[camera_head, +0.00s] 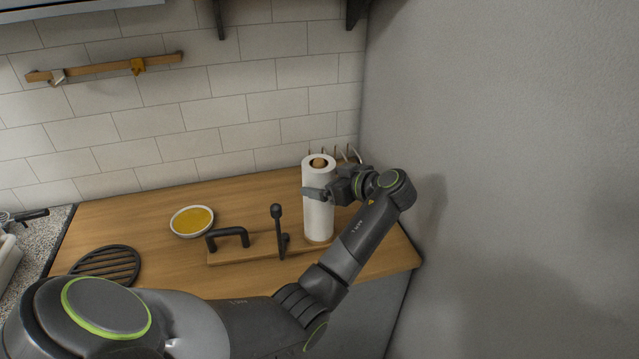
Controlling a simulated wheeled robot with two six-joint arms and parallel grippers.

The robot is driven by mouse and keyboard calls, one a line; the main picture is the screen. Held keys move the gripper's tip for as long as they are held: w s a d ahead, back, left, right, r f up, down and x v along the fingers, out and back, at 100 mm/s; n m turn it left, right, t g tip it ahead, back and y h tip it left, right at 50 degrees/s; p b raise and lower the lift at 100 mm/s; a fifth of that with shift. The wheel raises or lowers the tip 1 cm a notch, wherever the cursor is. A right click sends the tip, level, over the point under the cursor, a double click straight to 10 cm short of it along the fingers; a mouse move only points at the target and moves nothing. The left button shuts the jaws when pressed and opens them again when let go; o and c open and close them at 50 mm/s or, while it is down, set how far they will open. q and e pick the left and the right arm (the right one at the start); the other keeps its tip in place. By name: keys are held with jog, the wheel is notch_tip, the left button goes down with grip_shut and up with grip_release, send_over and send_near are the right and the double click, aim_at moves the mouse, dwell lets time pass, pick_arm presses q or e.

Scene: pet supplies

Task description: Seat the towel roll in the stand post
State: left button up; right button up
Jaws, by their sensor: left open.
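The white towel roll (318,218) stands upright at the right end of a wooden stand base (262,243) on the counter. A round brown tip, which looks like the top of the stand post (319,162), shows in the roll's core. The base also carries a black handle (228,235) and a thin black upright arm (277,215) left of the roll. My left gripper (318,192) is open at the roll's upper half, reaching from the right. One finger lies across the roll's front; the other is hidden. My right gripper is not in view.
A white dish (192,221) with yellow contents and a black round trivet (106,264) lie to the left on the wooden counter (140,211). A wire rack (348,155) stands behind the roll. The grey side wall (500,170) is close on the right.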

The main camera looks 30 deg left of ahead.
pick_arm(q)
jog(key=b+v, duration=0.2)
jog(key=v, duration=0.7)
jog(key=shift+b, duration=0.3)
jog(key=shift+d+f, duration=0.1)
jog(key=shift+f, duration=0.05)
